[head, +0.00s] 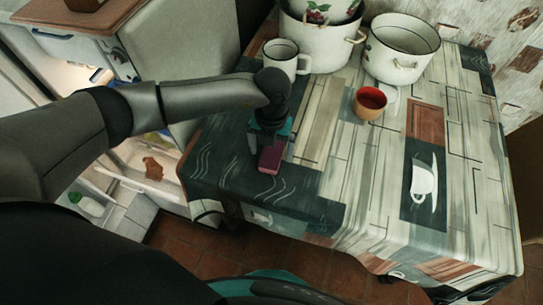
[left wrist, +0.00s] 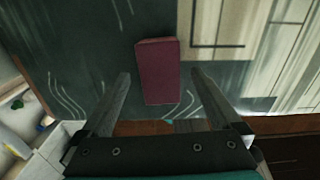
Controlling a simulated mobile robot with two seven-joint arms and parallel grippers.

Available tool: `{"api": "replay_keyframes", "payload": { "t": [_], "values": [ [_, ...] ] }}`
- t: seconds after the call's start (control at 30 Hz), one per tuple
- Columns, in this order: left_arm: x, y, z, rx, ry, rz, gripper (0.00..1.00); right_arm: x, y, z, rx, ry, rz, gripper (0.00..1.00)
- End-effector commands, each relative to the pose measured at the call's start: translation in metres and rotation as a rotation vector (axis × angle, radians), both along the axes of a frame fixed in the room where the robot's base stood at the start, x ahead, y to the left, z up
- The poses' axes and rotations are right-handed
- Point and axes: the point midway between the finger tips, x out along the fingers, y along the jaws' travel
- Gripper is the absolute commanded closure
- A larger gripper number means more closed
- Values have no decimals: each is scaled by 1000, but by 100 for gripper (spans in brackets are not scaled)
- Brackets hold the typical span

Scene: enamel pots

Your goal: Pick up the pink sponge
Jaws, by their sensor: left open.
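The pink sponge (head: 270,159) is a small dark pink block lying on the dark part of the patterned tablecloth, near the table's left side. In the left wrist view the sponge (left wrist: 158,71) lies ahead of the jaws, between the lines of the two fingers. My left gripper (head: 262,148) is over the table right at the sponge, pointing down. In the left wrist view its fingers (left wrist: 160,82) are spread wide, with nothing held between them. I cannot tell the exact height of the fingertips above the cloth. My right gripper is not in view.
A white mug (head: 283,57) stands close behind my left arm. An orange-red cup (head: 369,103) stands right of the gripper. Two white enamel pots (head: 322,45) (head: 400,50) stand at the back. An open fridge (head: 160,175) is left of the table. The front right tabletop is clear.

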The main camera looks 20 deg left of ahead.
Motion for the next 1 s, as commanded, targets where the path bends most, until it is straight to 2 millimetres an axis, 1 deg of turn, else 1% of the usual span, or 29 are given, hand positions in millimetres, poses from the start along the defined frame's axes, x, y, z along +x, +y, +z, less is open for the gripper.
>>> {"api": "replay_keyframes", "payload": {
  "t": [0.03, 0.13, 0.37, 0.4, 1.0],
  "values": [
    [0, -1, -9, -1, 1, 0, 3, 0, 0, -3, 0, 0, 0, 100],
    [0, 0, -16, 0, 0, 1, 3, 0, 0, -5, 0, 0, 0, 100],
    [0, 0, -17, -1, -1, 0, 3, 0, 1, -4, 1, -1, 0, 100],
    [0, 0, -17, -1, -1, 0, 5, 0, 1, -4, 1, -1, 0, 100],
    [0, 0, -17, -1, -1, 0, 72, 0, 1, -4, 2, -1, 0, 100]
  ]
}}
